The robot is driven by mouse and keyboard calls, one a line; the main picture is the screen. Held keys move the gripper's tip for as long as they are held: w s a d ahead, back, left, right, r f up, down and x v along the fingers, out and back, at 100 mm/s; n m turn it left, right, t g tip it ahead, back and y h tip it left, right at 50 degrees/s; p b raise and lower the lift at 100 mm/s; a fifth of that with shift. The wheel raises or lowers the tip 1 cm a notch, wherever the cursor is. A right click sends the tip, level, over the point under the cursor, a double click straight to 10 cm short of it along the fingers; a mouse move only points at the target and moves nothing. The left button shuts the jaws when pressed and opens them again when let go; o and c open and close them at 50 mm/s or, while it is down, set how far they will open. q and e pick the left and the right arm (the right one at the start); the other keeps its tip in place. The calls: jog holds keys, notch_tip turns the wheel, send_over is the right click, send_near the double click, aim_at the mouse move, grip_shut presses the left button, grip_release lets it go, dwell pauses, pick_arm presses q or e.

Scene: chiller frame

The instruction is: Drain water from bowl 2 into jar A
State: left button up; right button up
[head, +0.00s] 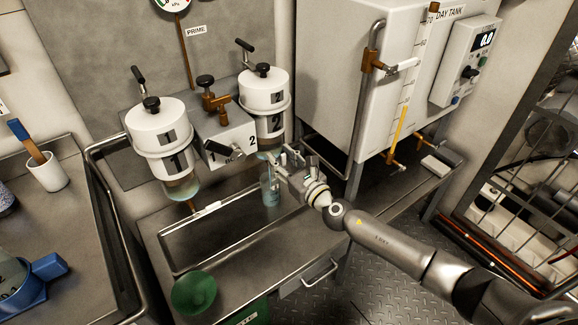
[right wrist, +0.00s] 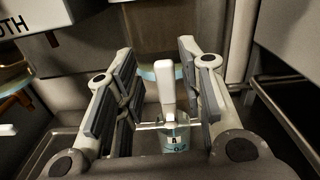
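Filter housing 2 (head: 265,100) is white, with a handle on top. Bowl 2 (head: 264,154) shows as a glass rim below it, partly hidden by my right gripper (head: 282,160). Jar A (head: 269,190), clear and bluish, stands upright in the sink below the bowl. In the right wrist view the jar (right wrist: 175,138) shows its A label. A white drain lever (right wrist: 165,85) stands upright between the fingers of my right gripper, which are open with gaps on both sides. How full the bowl and jar are is unclear. My left gripper is not in view.
Filter housing 1 (head: 160,130) hangs to the left, with its own white lever (head: 208,209) below. The sink trough (head: 190,248) is clear at left.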

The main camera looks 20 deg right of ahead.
jog(key=v, duration=1.1)
jog(key=shift+s, duration=0.4)
